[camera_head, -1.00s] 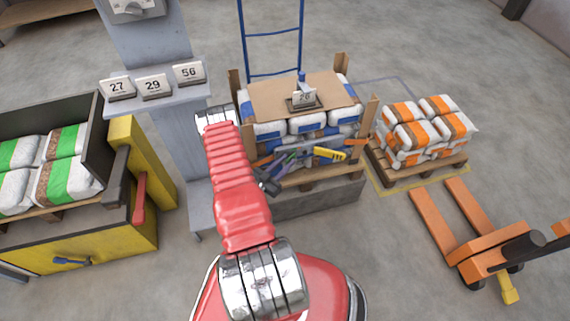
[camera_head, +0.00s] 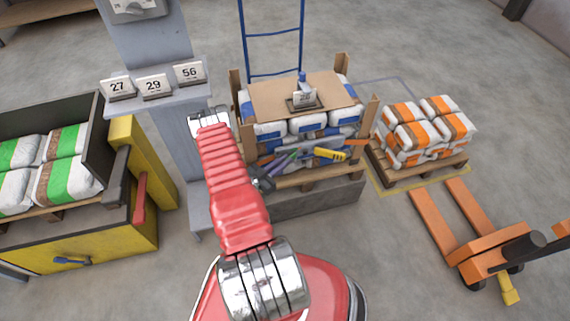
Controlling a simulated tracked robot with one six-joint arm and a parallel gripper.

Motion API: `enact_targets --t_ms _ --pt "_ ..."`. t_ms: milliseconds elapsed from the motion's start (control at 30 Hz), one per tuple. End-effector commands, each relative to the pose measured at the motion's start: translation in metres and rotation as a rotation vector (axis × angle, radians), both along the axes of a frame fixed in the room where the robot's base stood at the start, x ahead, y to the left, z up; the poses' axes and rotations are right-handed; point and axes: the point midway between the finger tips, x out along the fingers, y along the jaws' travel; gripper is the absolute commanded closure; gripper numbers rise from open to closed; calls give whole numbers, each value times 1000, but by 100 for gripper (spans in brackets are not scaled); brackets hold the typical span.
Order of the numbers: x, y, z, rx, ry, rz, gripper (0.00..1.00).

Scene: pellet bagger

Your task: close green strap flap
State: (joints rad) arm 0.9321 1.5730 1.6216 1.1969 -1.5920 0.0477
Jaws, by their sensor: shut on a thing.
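My gripper (camera_head: 268,180) is a small dark shape just right of my red arm, at the front of the blue-and-white bag stack. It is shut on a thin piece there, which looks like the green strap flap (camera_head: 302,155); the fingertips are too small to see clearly. Only a sliver of green shows, beside a purple piece (camera_head: 286,159). A yellow piece (camera_head: 330,154) and an orange piece (camera_head: 356,142) stick out to the right along the same front. My arm hides the left end of this row.
The bag stack (camera_head: 307,124) stands on a pallet, with a cardboard sheet and number sign on top. Left are a grey column with number signs (camera_head: 153,86) and a yellow bin (camera_head: 90,240). Right are orange-striped bags (camera_head: 425,122) and an orange pallet truck (camera_head: 487,251).

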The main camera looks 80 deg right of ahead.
Motion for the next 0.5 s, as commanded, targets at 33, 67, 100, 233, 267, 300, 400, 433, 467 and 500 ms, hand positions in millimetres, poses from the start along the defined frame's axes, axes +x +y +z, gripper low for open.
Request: enact_targets --t_ms 33,67,100,233,267,300,400,433,467,500 --pt "0 -1 1 -5 -2 -28 100" --pt "1 -2 1 -4 -1 -43 100" --pt "2 -3 1 -5 0 -62 100" --pt "4 -4 1 -4 -2 -110 100" --pt "4 -4 1 -3 -2 -117 100" --pt "5 -4 0 -1 -2 -125 100" --pt "5 -4 0 0 -1 -131 100" --pt "5 -4 0 0 -1 -132 100" --pt "5 -4 0 0 -1 -131 100" --pt "5 -4 0 0 -1 -131 100"
